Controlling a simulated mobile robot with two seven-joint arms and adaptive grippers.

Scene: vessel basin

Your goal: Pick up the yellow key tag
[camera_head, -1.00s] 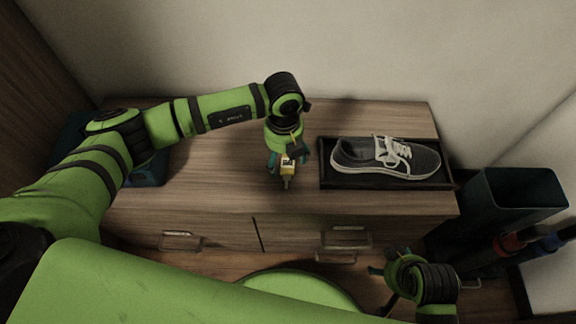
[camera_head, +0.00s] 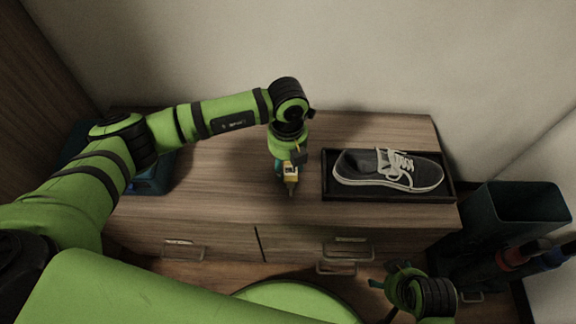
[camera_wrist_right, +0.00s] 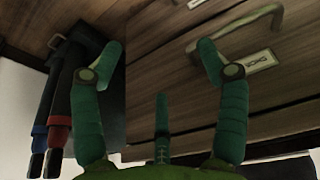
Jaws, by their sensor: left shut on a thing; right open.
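The yellow key tag (camera_head: 290,172) is in my left gripper (camera_head: 288,174), over the front middle of the wooden cabinet top in the head view. The tag has a pale label, and a narrow end points down below the fingers. The left gripper is shut on it; whether the tag touches the cabinet top I cannot tell. My right gripper (camera_head: 391,283) is low in front of the cabinet. In the right wrist view its green fingers (camera_wrist_right: 160,70) are spread apart with nothing between them, facing the drawer fronts.
A dark shoe with white laces (camera_head: 388,170) lies in a black tray (camera_head: 325,188) on the cabinet's right. A dark bin (camera_head: 520,205) stands right of the cabinet. Drawer handles (camera_head: 348,248) stick out in front. A blue container (camera_head: 150,182) is partly hidden behind my left arm.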

